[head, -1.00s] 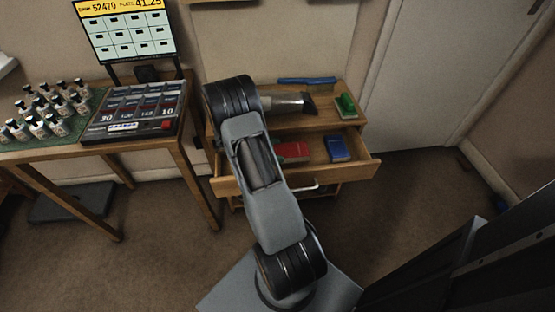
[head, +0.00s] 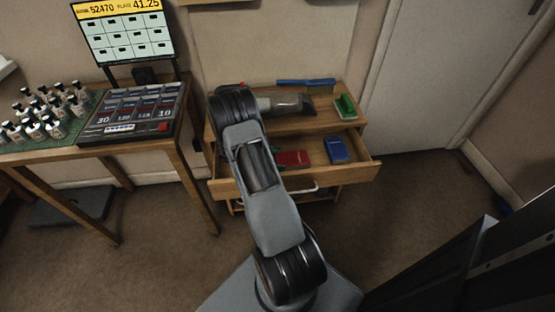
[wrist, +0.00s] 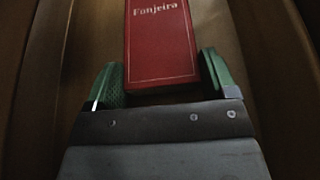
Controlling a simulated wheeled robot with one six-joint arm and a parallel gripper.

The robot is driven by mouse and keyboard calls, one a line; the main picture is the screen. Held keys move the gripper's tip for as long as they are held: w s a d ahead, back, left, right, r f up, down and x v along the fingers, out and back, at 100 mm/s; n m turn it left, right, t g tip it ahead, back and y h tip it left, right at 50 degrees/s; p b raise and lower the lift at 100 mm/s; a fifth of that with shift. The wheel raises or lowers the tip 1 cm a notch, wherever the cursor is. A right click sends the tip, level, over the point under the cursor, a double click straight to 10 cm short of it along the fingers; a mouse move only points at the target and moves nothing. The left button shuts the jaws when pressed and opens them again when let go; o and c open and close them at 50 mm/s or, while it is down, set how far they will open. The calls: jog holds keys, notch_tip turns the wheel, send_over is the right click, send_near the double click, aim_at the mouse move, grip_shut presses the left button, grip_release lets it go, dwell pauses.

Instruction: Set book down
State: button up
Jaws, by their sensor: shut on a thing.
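In the head view the book (head: 292,158) shows in or just over the open drawer (head: 285,180), left of a blue object (head: 337,150). My arm hides most of the gripper there; a bit of green shows beside the book. I cannot tell whether the book touches the drawer bottom.
On the cabinet top are a grey and black device (head: 285,104), a blue long object (head: 306,82) and a green tray-like object (head: 345,107). Brown wooden sides flank the book in the wrist view.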

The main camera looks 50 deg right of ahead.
jog(key=o, duration=0.9)
jog(key=shift+o, duration=0.2)
jog(key=shift+r, duration=0.2)
jog(key=shift+p+v, duration=0.9)
jog(key=shift+v, duration=2.95)
jog(key=shift+d+f, duration=0.1)
jog(key=shift+d, duration=0.05)
